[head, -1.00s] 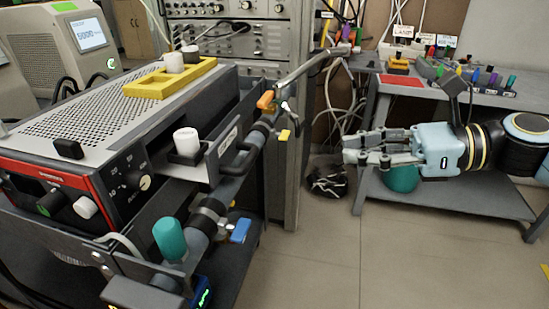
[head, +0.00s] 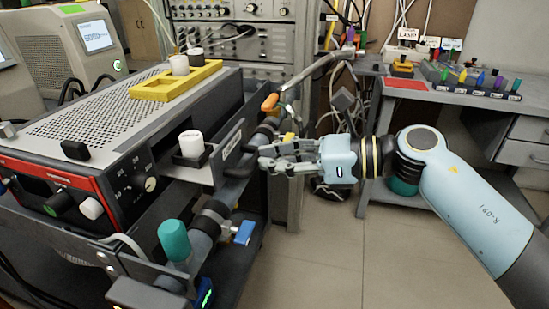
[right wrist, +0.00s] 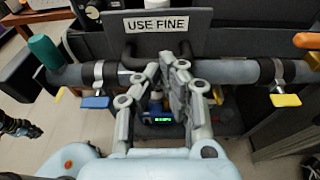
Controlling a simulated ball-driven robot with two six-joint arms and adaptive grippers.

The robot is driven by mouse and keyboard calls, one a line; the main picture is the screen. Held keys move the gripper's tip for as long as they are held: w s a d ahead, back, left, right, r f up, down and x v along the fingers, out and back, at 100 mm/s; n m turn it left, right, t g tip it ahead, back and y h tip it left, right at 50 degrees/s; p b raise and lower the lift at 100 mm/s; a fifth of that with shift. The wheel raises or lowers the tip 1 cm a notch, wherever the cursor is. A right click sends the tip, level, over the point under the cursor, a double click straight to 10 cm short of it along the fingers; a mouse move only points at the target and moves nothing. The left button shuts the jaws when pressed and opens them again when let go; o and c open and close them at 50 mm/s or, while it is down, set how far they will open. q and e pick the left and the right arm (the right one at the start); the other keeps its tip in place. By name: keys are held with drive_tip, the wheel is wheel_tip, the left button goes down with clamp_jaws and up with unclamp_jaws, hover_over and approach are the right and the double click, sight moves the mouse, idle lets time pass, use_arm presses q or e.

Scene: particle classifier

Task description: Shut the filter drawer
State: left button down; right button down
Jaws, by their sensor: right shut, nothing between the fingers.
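The filter drawer (head: 205,176) sticks out of the right side of the grey instrument. It carries a white filter cup (head: 191,143) in a black holder. Its front plate has a white label and a dark bar handle (head: 239,167). In the right wrist view the front plate (right wrist: 195,38) fills the top middle, with the label "USE FINE" (right wrist: 156,25). My right gripper (head: 261,157) is shut and empty just in front of the handle; its fingertips also show below the label (right wrist: 167,60). I cannot tell whether they touch the handle.
A pipe (head: 207,222) runs below the drawer, with a blue valve lever (head: 243,232), a yellow one (right wrist: 285,100) and a teal knob (head: 174,240). A yellow rack (head: 176,80) sits on the instrument. A side table (head: 440,92) stands at the right; the floor between is clear.

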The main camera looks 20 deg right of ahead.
sight(215, 150)
idle(0.3)
drive_tip(key=x, duration=0.3)
drive_tip(key=r+b+x, duration=0.1)
drive_tip(key=x, duration=0.3)
drive_tip(key=r+x, duration=0.1)
drive_tip(key=x, duration=0.2)
drive_tip(key=shift+w+a+r, duration=0.1)
drive_tip(key=shift+w+a, duration=0.2)
drive_tip(key=shift+w, duration=0.05)
drive_tip(key=shift+r, duration=0.1)
